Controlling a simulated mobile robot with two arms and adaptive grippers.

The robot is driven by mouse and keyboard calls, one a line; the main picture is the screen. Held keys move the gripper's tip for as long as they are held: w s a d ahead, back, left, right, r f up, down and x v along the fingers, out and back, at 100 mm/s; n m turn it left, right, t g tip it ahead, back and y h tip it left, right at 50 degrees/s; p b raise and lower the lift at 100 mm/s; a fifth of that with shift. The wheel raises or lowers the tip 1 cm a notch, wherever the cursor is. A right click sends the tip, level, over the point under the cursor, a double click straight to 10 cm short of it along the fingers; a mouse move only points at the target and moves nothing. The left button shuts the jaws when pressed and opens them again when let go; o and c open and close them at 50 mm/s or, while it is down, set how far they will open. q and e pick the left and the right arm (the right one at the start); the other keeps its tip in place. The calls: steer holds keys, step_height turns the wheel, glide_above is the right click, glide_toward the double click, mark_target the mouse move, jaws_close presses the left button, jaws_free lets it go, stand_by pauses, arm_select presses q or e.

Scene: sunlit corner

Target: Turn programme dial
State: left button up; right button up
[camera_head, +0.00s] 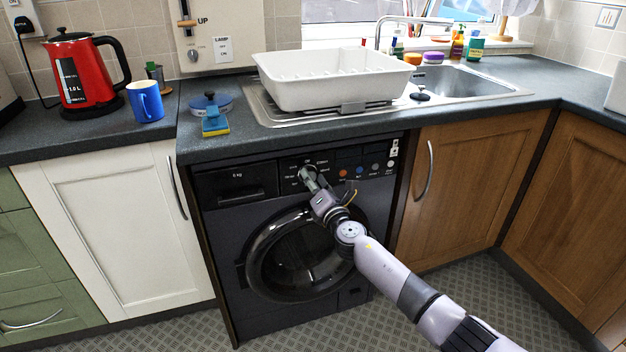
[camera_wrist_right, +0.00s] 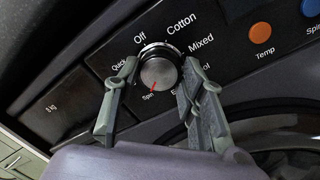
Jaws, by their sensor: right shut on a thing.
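The programme dial (camera_wrist_right: 158,72) is a round silver knob on the dark washing machine's control panel (camera_wrist_right: 85,100). Its red pointer line points down toward the word Spin. Off, Cotton, Mixed and Quick are also printed around it; other labels are partly hidden by the fingers. My right gripper (camera_wrist_right: 160,88) is shut on the dial, one finger at each side. In the head view my right gripper (camera_head: 309,178) reaches the panel of the washing machine (camera_head: 225,225) and mostly hides the dial. My left gripper is not in view.
An orange Temp button (camera_wrist_right: 261,33) and a blue Spin button (camera_wrist_right: 310,7) sit right of the dial. The detergent drawer (camera_head: 237,184) is at the left. The worktop edge (camera_head: 300,146) overhangs the panel. The round door (camera_head: 297,255) is below, behind my arm.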

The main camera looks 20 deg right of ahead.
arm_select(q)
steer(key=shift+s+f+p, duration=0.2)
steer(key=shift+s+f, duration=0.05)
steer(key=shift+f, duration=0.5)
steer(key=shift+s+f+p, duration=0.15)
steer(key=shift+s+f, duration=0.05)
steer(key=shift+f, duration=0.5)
arm_select(e)
steer(key=shift+n, duration=1.5)
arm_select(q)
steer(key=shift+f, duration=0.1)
arm_select(e)
steer(key=shift+f, duration=0.1)
steer(key=o, duration=1.2)
steer(key=shift+c, duration=0.2)
steer(key=s+d, duration=0.1)
steer(key=s, duration=1.1)
steer(key=shift+f, duration=0.25)
